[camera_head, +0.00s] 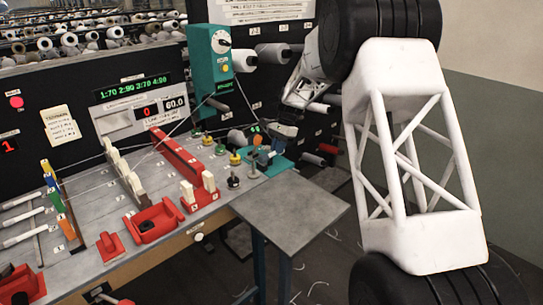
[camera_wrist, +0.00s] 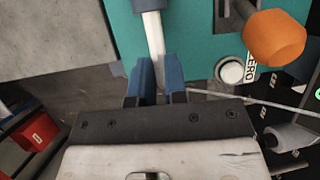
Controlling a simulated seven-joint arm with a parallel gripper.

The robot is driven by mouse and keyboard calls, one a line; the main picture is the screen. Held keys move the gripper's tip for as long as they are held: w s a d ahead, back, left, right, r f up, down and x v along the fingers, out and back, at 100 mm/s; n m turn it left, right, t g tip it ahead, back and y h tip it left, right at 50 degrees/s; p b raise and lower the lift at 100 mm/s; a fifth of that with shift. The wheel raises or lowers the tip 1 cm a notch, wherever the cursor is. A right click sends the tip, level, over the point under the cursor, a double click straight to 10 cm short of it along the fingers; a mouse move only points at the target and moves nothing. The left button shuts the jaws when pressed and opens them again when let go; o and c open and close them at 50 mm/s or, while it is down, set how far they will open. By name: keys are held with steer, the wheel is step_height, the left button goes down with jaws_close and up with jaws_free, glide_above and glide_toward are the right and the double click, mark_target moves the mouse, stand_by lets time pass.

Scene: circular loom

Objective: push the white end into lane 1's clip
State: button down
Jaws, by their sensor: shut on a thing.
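My gripper (camera_wrist: 155,85) has blue fingers shut on a white rod-like piece, which I take as the white end (camera_wrist: 153,35). In the wrist view it runs from between the fingers toward the top edge, over a teal unit (camera_wrist: 190,30). A thin pale thread (camera_wrist: 265,103) runs from beside the fingers to the right. In the head view my gripper (camera_head: 284,130) is small and dark, above the teal unit (camera_head: 276,166) at the table's right end; the white end cannot be made out there. I cannot tell which clip is lane 1's.
An orange knob (camera_wrist: 273,38) and a white button (camera_wrist: 230,70) marked ZERO sit close right of my gripper. A long red bar (camera_head: 180,155), beige upright pieces (camera_head: 122,168) and red holders (camera_head: 155,220) stand on the grey table. A grey side table (camera_head: 290,210) is bare.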

steer(key=shift+w+d, duration=0.45)
stand_by(0.6)
steer(key=shift+w+d+r, duration=0.1)
steer(key=shift+w+d, duration=1.2)
